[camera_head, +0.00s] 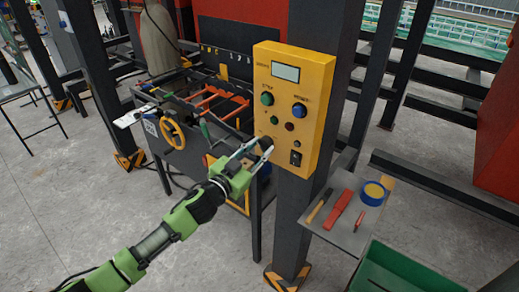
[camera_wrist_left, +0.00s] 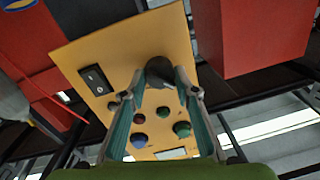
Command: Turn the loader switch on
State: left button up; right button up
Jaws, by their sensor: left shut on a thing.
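The yellow control box (camera_head: 293,105) is fixed to a dark post. It carries a screen, a green knob, a blue knob, small dark and red buttons, and a black rocker switch (camera_head: 296,158) at its lower right. The panel appears upside down in the left wrist view, with the rocker switch (camera_wrist_left: 97,80) to the left of the fingers. My left gripper (camera_head: 261,146) is at the lower left of the panel. In the wrist view its fingers close around a dark knob (camera_wrist_left: 160,72). The gripper hides that knob in the head view. My right gripper is not in view.
A grey shelf (camera_head: 325,230) right of the post holds a hammer, a red tool and a blue-yellow tape roll. A green crate (camera_head: 400,272) stands below it. A dark machine with a yellow handwheel (camera_head: 172,134) stands behind my left arm.

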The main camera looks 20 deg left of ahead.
pick_arm(q)
jog(key=m+b, duration=0.1)
jog(key=m, duration=0.3)
jog(key=shift+f+m, duration=0.1)
jog(key=shift+m, duration=0.2)
jog(key=m+b, duration=0.1)
jog(key=m, duration=0.3)
jog(key=shift+m+h, duration=0.3)
jog(key=shift+h, duration=0.1)
jog(key=m+b, duration=0.1)
jog(key=m, duration=0.3)
jog(key=shift+f+m, duration=0.1)
jog(key=shift+m, duration=0.3)
jog(key=shift+m+h+b, duration=0.3)
jog(key=shift+m+b, duration=0.05)
jog(key=shift+m, duration=1.65)
jog(key=o, duration=1.1)
jog(key=shift+a, duration=0.1)
